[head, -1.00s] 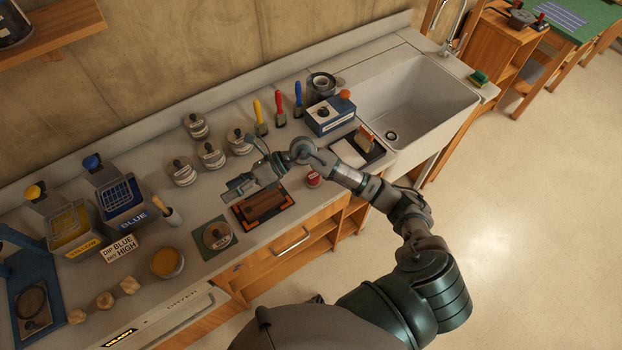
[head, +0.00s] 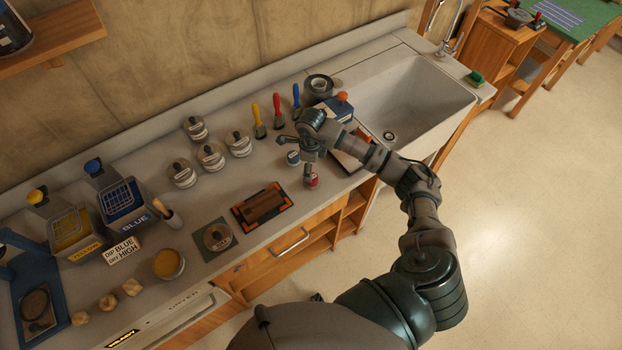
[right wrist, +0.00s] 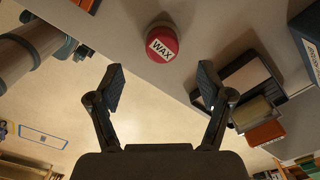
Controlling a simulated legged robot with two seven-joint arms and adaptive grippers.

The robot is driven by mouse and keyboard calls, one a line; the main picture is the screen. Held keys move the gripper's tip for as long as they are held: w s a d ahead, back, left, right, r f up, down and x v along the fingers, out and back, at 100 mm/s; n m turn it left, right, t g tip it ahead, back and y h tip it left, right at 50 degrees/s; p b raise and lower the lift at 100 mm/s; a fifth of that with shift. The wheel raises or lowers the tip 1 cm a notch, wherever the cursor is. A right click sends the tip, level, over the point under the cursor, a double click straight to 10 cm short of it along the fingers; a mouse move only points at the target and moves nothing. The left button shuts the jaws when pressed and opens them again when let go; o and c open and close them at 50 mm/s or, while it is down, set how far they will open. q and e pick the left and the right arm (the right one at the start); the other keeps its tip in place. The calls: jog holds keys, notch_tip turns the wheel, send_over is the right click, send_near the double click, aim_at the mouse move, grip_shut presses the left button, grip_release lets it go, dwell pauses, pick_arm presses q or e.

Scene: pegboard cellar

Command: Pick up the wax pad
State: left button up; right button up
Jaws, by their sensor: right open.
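The wax pad (head: 311,181) is a small red round pad near the front edge of the counter. In the right wrist view, the wax pad (right wrist: 162,44) shows its white WAX label and lies ahead of the fingertips, roughly centred between them. My right gripper (head: 296,157) is above the counter beside the pad, with one finger close to it in the head view. In the right wrist view, my right gripper (right wrist: 160,82) is spread wide with nothing between its fingers. My left gripper is in neither view.
A framed tray with a brown block (head: 264,204) lies left of the pad. A tray with an upright block (right wrist: 256,112) stands to the right, near the right finger. The sink (head: 420,95) lies farther right.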

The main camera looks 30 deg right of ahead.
jog(key=f, duration=0.2)
jog(key=shift+d+f, duration=0.3)
jog(key=shift+f, duration=0.05)
notch_tip(320, 180, down, 4)
jog(key=shift+r+p, duration=0.2)
jog(key=shift+p, duration=0.65)
jog(key=shift+w+a+f, duration=0.1)
jog(key=shift+a+f, duration=0.05)
jog(key=shift+f, duration=0.4)
jog(key=c, duration=1.3)
jog(key=shift+r, duration=0.5)
notch_tip(320, 180, up, 2)
jog(key=shift+r+b, duration=0.15)
jog(key=shift+b, duration=0.45)
jog(key=s+a+b, duration=0.1)
jog(key=s+a, duration=0.1)
jog(key=s, duration=0.3)
jog(key=s+a+r, duration=0.1)
jog(key=s+a, duration=0.1)
jog(key=s, duration=0.3)
jog(key=s+a+b, duration=0.1)
jog(key=s, duration=0.4)
jog(key=shift+a+r+b, duration=0.35)
jog(key=shift+a, duration=0.05)
